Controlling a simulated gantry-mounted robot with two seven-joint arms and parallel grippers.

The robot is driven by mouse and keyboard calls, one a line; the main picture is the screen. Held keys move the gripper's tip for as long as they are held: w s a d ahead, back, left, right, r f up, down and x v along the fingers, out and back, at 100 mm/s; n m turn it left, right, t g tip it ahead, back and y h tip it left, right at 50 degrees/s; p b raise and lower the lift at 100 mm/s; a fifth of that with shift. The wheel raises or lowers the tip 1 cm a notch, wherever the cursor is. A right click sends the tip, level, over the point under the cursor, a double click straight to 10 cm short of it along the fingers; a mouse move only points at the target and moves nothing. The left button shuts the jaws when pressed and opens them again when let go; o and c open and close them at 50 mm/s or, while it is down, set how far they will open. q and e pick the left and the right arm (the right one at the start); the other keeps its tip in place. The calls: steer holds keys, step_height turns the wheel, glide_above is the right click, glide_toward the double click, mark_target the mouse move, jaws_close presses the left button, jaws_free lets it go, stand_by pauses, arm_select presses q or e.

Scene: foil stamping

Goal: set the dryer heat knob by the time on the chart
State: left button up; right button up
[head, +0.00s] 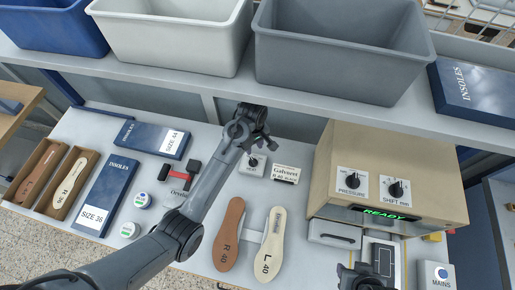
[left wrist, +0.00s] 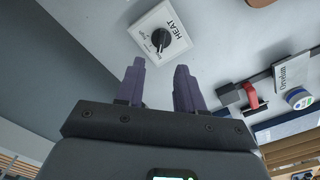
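The heat knob (head: 254,162) is a black pointer knob on a white plate near the back of the table. In the left wrist view the knob (left wrist: 161,40) sits on a plate marked HEAT, just beyond the fingertips. My left gripper (head: 256,122) is above and slightly behind it in the head view. In the left wrist view its two purple fingers (left wrist: 159,75) are apart, with nothing between them. My right gripper (head: 362,272) shows only partly at the bottom edge, its fingers unclear. I cannot make out a time chart. A card (head: 286,174) reading Galvoert stands right of the knob.
A brown insole (head: 229,236) and a cream insole (head: 270,245) lie in front of the knob. The press (head: 385,150), with PRESSURE and SHIFT knobs and a green READY display, stands at right. A shelf with bins (head: 340,55) overhangs the back. Blue insole boxes (head: 107,195) lie left.

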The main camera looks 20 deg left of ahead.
mark_target(254, 161)
arm_select(q)
step_height(254, 161, down, 11)
steer(key=shift+s+r, duration=0.15)
steer(key=shift+r, duration=0.05)
stand_by(0.3)
jaws_close()
